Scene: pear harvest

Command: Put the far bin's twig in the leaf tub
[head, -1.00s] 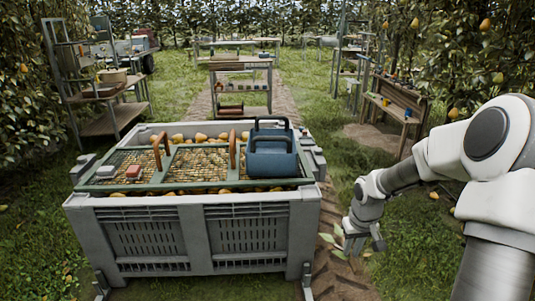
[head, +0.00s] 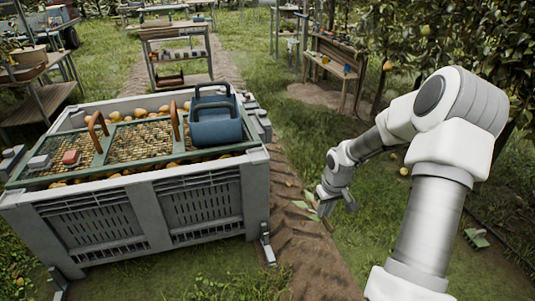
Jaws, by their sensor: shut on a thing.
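My gripper (head: 325,208) hangs low at the end of my arm, right of the big bin and over the dirt track. It is shut on a leafy twig (head: 305,207), whose green leaves stick out to the left of the fingers; its stem is mostly hidden. A blue tub (head: 216,125) with a raised handle stands on the right end of the bin's top; I cannot see inside it or tell for sure that it is the leaf tub. The grey slatted bin (head: 128,208) is full of pears. I cannot tell which bin is the far one.
A shelf cart (head: 178,60) and a wooden bench (head: 335,68) stand behind. A small green object (head: 476,238) lies on the grass at right. The track beside the bin is open.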

